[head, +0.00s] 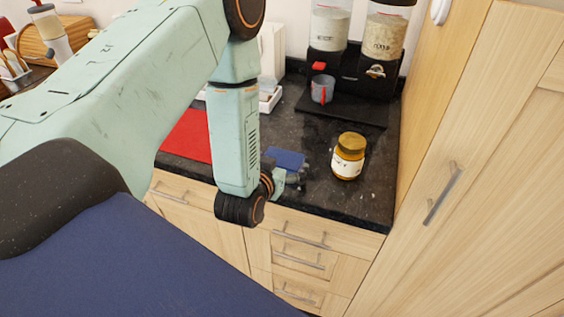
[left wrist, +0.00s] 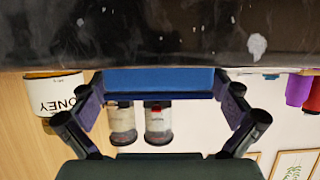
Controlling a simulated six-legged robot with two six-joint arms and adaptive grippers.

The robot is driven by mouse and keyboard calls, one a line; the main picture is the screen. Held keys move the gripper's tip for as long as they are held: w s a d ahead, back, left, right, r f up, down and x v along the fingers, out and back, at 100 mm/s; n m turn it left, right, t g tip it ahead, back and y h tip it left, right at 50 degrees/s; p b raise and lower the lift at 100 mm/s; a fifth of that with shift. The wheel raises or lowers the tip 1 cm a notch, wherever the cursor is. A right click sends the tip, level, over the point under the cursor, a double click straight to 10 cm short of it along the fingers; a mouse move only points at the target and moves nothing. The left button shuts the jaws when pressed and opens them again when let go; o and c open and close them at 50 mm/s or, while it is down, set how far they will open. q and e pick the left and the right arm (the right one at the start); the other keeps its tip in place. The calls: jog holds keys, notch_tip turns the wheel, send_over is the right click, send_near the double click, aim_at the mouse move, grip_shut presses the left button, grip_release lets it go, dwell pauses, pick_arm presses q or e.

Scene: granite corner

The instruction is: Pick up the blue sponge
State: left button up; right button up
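The blue sponge (head: 285,158) lies at the dark counter's front part in the head view. In the left wrist view, which is upside down, the sponge (left wrist: 160,80) spans the space between the spread fingertips of my left gripper (left wrist: 160,92). A fingertip is close at each end of it. I cannot tell whether they press on it. In the head view my left gripper (head: 292,178) is just in front of the sponge, low over the counter's front edge, and partly hides it. My right gripper is not in view.
A honey jar (head: 348,157) stands close to the right of the sponge. A red mat (head: 188,137) lies to the left. A cup (head: 322,89) stands under the dispensers (head: 357,50) at the back. A tall cabinet (head: 470,150) bounds the right side.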

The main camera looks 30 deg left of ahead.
pick_arm(q)
jog(key=shift+w+f, duration=0.1)
jog(key=shift+w, duration=0.05)
jog(key=c, duration=0.3)
jog(key=shift+d, duration=0.15)
jog(key=c, duration=0.3)
jog(key=shift+c, duration=0.2)
